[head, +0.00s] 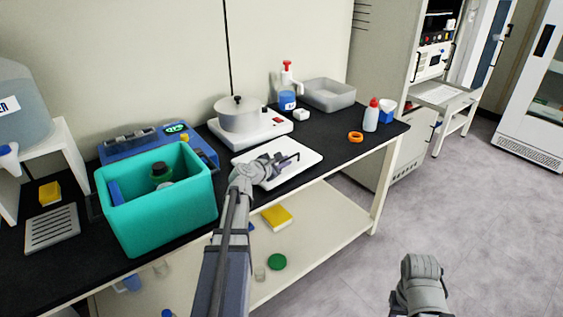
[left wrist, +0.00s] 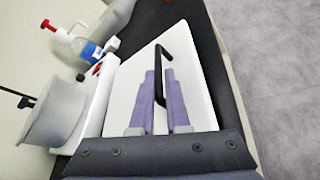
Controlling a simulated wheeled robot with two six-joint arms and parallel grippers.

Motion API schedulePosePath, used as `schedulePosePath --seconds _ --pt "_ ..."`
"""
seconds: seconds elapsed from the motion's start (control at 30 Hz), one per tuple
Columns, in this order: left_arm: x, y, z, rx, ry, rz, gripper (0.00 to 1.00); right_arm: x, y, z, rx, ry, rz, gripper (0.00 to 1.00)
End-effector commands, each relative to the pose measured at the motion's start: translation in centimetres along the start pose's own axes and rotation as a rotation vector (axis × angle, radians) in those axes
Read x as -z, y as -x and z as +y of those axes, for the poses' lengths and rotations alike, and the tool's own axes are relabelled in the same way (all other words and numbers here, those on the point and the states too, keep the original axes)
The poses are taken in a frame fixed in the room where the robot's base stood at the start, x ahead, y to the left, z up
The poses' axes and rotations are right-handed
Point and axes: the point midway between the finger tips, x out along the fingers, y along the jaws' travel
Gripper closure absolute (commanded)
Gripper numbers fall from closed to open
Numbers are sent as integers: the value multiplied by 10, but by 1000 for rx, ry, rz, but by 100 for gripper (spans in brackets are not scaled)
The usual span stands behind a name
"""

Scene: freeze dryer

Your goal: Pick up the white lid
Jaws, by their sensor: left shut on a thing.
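The white lid (head: 300,172) is a flat, white, square plate with a black bar handle (left wrist: 162,62). It is at the front edge of the black bench, right of the teal bin. My left gripper (head: 288,160) is over the lid. In the left wrist view its two purple-grey fingers (left wrist: 160,92) are shut on the black handle from both sides, and the white plate (left wrist: 125,85) lies behind them. Whether the lid touches the bench or is slightly raised, I cannot tell. My right arm shows at the lower right of the head view; its fingers do not show.
A teal bin (head: 165,212) holding a dark bottle stands left of the lid. Behind the lid, a metal pot (head: 240,118) sits on a white hot plate (head: 268,131). A wash bottle, a grey tub (head: 328,94), an orange ring and a red-capped bottle stand farther right.

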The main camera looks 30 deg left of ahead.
Motion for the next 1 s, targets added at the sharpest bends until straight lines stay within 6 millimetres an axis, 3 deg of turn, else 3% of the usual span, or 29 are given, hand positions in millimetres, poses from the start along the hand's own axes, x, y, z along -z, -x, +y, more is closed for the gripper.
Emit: schedulePosePath --seconds 0.27,0.7,1.0 --pt "-17 7 12 -1 0 0 100 -1 22 2 0 0 0 50" --pt "-68 28 49 -1 1 0 100 -5 87 8 0 0 0 50" --pt "-77 32 56 -1 1 0 100 -6 100 10 0 -1 0 50"
